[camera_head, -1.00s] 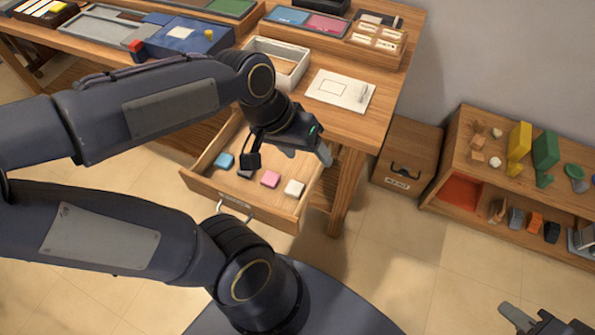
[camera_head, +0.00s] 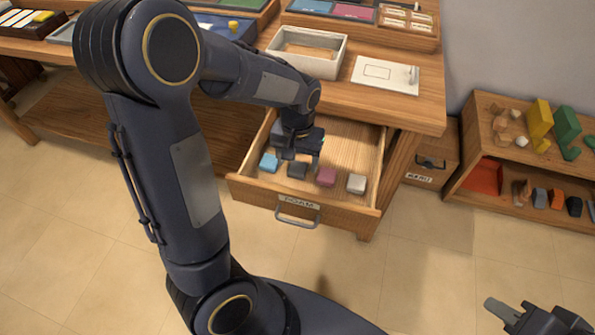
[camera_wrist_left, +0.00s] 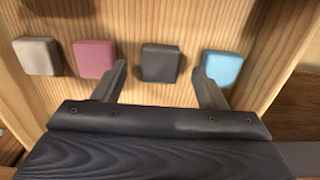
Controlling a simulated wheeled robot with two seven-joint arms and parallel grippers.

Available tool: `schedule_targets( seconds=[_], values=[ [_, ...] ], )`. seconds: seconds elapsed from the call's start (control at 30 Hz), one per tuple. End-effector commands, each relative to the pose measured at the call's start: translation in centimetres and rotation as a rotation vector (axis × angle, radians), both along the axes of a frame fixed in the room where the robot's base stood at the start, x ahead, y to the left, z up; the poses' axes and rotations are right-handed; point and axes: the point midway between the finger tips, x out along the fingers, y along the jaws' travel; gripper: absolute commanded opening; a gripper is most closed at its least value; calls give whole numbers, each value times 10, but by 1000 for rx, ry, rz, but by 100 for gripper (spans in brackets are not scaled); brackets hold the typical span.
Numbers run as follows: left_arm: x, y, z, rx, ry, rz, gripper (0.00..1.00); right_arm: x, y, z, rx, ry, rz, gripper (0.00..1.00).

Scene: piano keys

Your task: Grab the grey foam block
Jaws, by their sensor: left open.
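A dark grey foam block (camera_head: 297,170) lies in the open drawer, between a blue block (camera_head: 268,162) and a pink block (camera_head: 326,177). A pale grey-white block (camera_head: 356,184) is at the right end of the row. My left gripper (camera_head: 302,152) is over the drawer, just behind the row. In the left wrist view its open fingers (camera_wrist_left: 160,72) point toward the dark grey block (camera_wrist_left: 160,63), one to each side; nothing is visibly held. Contact cannot be told. My right gripper (camera_head: 503,310) is partly in view at lower right, its opening unclear.
The drawer front (camera_head: 300,207) and side walls enclose the blocks. The tabletop (camera_head: 425,110) overhangs the drawer's back; a white tray (camera_head: 330,65) stands above. A shelf (camera_head: 480,185) with several coloured blocks is at right. The floor before the drawer is clear.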

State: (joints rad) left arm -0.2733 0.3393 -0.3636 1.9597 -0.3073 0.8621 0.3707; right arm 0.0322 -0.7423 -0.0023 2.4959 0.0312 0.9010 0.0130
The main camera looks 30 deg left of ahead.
Motion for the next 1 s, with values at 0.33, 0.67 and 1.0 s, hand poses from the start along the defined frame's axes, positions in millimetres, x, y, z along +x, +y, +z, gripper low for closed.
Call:
schedule_targets(
  seconds=[0.33, 0.67, 1.0],
  values=[
    [0, 0, -17, -1, 0, 0, 65, 0, 0, -5, 0, 0, 0, 31],
    [0, 0, -17, -1, 0, 0, 29, 0, 0, -5, 0, 0, 0, 31],
    [0, 0, -17, -1, 0, 0, 17, 0, 0, -5, 0, 0, 0, 31]
  ],
)
